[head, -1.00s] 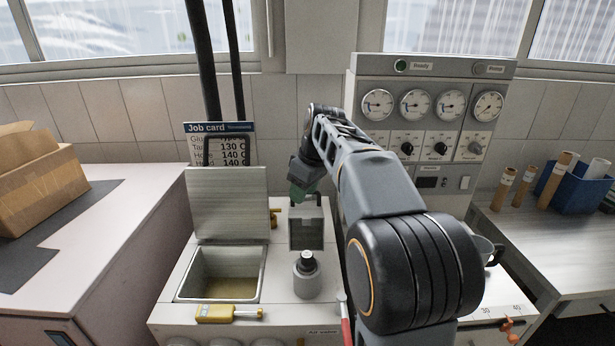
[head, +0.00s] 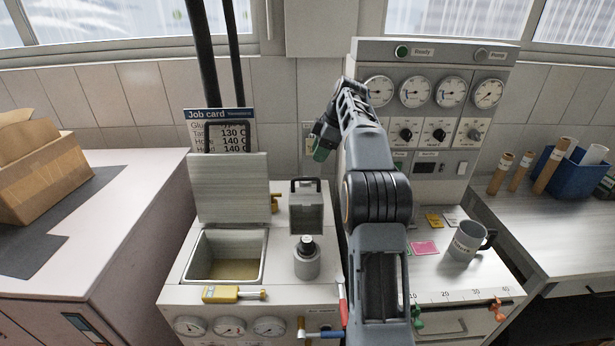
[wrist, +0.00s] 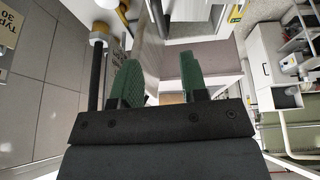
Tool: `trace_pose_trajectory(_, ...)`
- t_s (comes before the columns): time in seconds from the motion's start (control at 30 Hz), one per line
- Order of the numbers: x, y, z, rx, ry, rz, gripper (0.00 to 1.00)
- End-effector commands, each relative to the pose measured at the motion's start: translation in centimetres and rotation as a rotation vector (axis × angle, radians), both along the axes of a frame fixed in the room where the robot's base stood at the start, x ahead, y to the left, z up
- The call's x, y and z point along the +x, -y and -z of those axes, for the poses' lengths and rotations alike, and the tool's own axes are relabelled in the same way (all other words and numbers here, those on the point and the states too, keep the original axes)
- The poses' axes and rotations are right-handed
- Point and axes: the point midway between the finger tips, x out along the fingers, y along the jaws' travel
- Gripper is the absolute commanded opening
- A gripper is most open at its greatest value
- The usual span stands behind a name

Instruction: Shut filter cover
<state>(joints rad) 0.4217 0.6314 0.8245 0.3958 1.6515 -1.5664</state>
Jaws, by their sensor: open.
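The small grey filter cover (head: 307,216) stands open and upright, with a black handle along its top edge. The grey filter cylinder with a black top (head: 307,262) stands just in front of it on the white machine top. My gripper (head: 322,148), with green fingers, hangs above and slightly right of the cover's handle, apart from it in the head view. The wrist view shows both green fingers (wrist: 160,80) spread, with nothing between them.
A larger metal lid (head: 228,188) stands open behind the glue tank (head: 226,232) on the left. A yellow tool (head: 234,294) lies at the front edge. The gauge panel (head: 430,110) stands behind my arm. A grey mug (head: 466,242) stands right.

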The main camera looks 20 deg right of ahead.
Motion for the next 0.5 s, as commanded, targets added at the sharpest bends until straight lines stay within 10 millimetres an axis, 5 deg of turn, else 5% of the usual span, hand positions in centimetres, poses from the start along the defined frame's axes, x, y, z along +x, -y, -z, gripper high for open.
trace_pose_trajectory(0.5, 1.4, -2.7, 7.1, 0.000, -0.002, 0.001, 0.40)
